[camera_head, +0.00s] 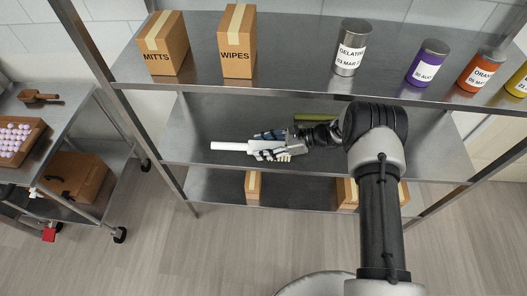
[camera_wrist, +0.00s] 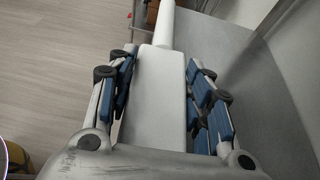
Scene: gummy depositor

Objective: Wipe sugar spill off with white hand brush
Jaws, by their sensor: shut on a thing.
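The white hand brush (camera_head: 231,146) is in my gripper (camera_head: 271,145), at the middle shelf of the steel rack in the head view. Its handle points left and its pale bristles show just below the fingers. In the wrist view, the brush's white block (camera_wrist: 160,95) lies between the blue-padded fingers of my gripper (camera_wrist: 162,85), with the handle running away to the top. I cannot tell whether the brush touches the shelf. I cannot make out a sugar spill in either view.
The middle shelf (camera_head: 215,120) has a green bar-like object (camera_head: 314,117) behind my wrist. The upper shelf (camera_head: 290,60) holds MITTS (camera_head: 163,45) and WIPES (camera_head: 237,42) boxes and several labelled cans. Cartons (camera_head: 253,186) stand below. A steel cart (camera_head: 60,115) is at left.

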